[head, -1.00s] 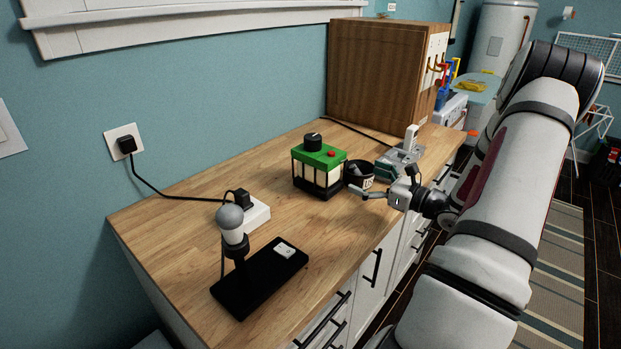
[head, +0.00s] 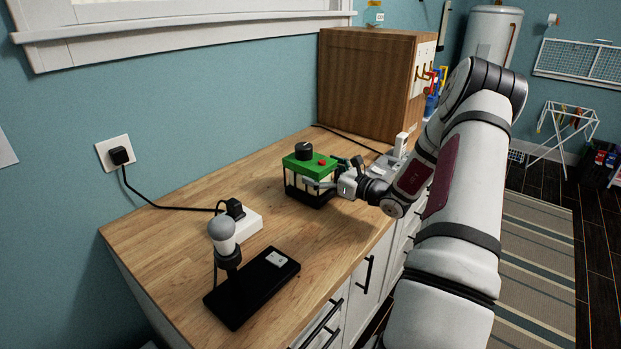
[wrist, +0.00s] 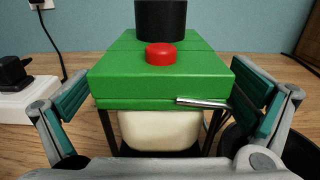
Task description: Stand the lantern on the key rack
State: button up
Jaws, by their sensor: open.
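The lantern (head: 309,168) has a green top, a black knob, a red button, a pale body and a dark base. It stands upright on the wooden counter. My gripper (head: 325,171) is open at its right side. In the wrist view, the lantern (wrist: 160,80) fills the middle, with one open finger on each side and a metal clip on its front edge. I cannot tell whether either finger touches it. A pale board with brass hooks (head: 424,68), which looks like the key rack, is on the wooden cabinet's right face; coloured items are beside it.
A black stand with a bulb (head: 252,287) and a white power block (head: 240,224) are on the near counter (head: 170,235). The wooden cabinet (head: 365,85) stands at the back. A grey device (head: 390,160) is partly hidden behind my arm. The counter's left part has free room.

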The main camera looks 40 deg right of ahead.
jog(key=shift+w+a, duration=0.1)
jog(key=shift+w, duration=0.75)
jog(key=c, duration=1.8)
jog(key=shift+r, duration=0.1)
